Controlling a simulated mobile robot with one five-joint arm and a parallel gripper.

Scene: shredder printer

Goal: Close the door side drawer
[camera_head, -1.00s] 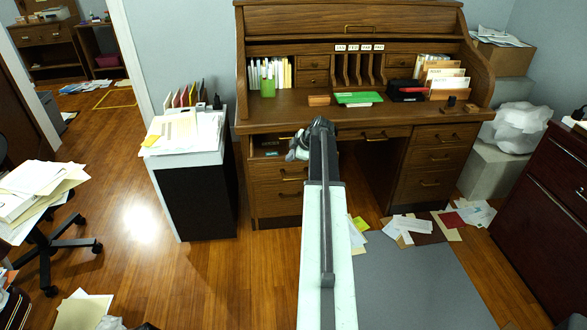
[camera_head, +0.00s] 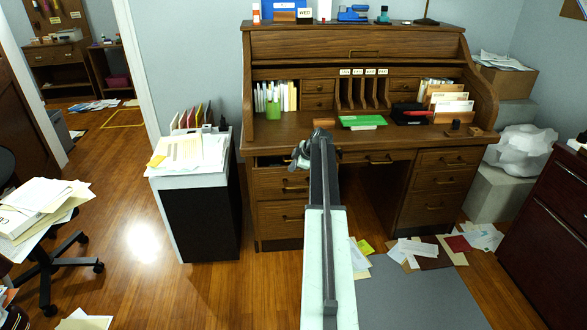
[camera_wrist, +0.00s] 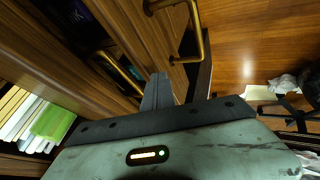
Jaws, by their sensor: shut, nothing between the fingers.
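The door side drawer (camera_head: 281,186) is the top wooden drawer in the desk's left pedestal, with a brass handle. A dark gap (camera_head: 271,161) shows above its front, so it stands partly open. My gripper (camera_head: 301,158) is shut and empty, at the drawer's right end in the head view. In the wrist view, its fingers (camera_wrist: 157,90) point at the wooden fronts, close to a brass handle (camera_wrist: 120,72). The dark drawer inside, with something blue in it, shows at the upper left there. I cannot tell whether the fingers touch the front.
The roll-top desk (camera_head: 345,125) holds a green book, envelopes and a stapler-like black item. A black-and-white cabinet (camera_head: 210,215) with papers stands left of it. Papers (camera_head: 415,250) lie on the floor at the right. The floor left of my arm is mostly clear.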

